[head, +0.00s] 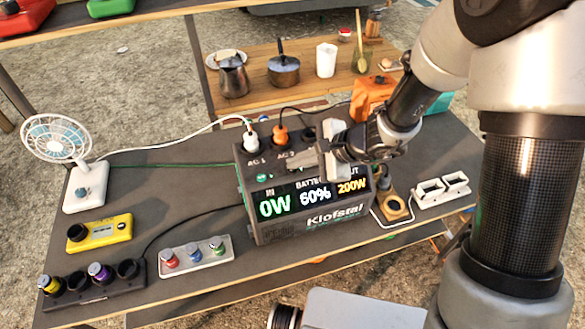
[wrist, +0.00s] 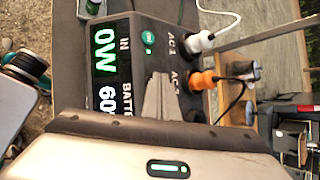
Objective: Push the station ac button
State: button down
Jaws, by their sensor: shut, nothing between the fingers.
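The power station (head: 310,226) is a dark box marked Klofstal on the grey table. Its display (head: 315,195) reads 0W in, 60% battery and 200W output. A round green-lit button (head: 262,178) sits on its upper face, in front of the AC 1 label. The button shows clearly in the wrist view (wrist: 148,37), with a small green light beside it. My gripper (head: 294,160) is shut and empty, above the station and to the right of the button. In the wrist view its fingertips (wrist: 158,80) are near the AC 2 label. They look apart from the button.
A white plug (head: 251,143) and an orange plug (head: 280,137) stand in the sockets behind. White sockets (head: 441,191) lie right of the station.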

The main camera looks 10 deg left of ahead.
jog(key=shift+r, duration=0.4)
jog(key=shift+r, duration=0.15)
jog(key=shift+r+p, duration=2.25)
jog(key=shift+r, duration=0.6)
